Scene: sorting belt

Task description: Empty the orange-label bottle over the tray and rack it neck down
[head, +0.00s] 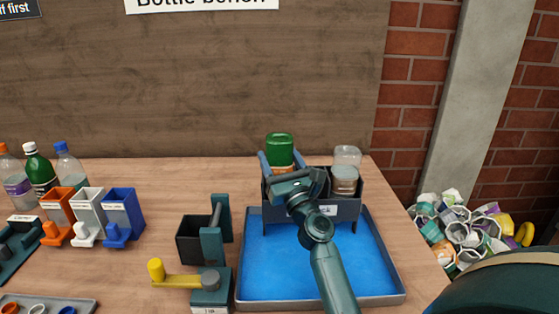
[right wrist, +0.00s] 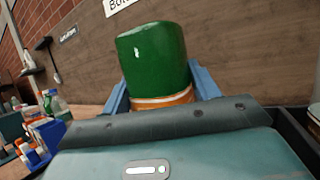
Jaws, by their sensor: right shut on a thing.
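The orange-label bottle (head: 279,142) is green and stands base up in the left part of the dark rack (head: 322,211). Its orange label shows low on it, and its neck is hidden. My right gripper (head: 281,164) is shut on it, with a blue finger on each side. The right wrist view shows the green bottle (right wrist: 155,58) close up between the fingers, its orange label just above my gripper's body. The blue tray (head: 402,299) with a grey rim lies under and in front of the rack. My left gripper is not in view.
A clear bottle (head: 346,158) stands in the rack's right part. Left of the tray are a dark holder (head: 193,245) and a yellow-handled device (head: 175,280). Several bottles and orange, white and blue (head: 122,207) bins stand far left. A heap of crushed containers (head: 465,230) lies right.

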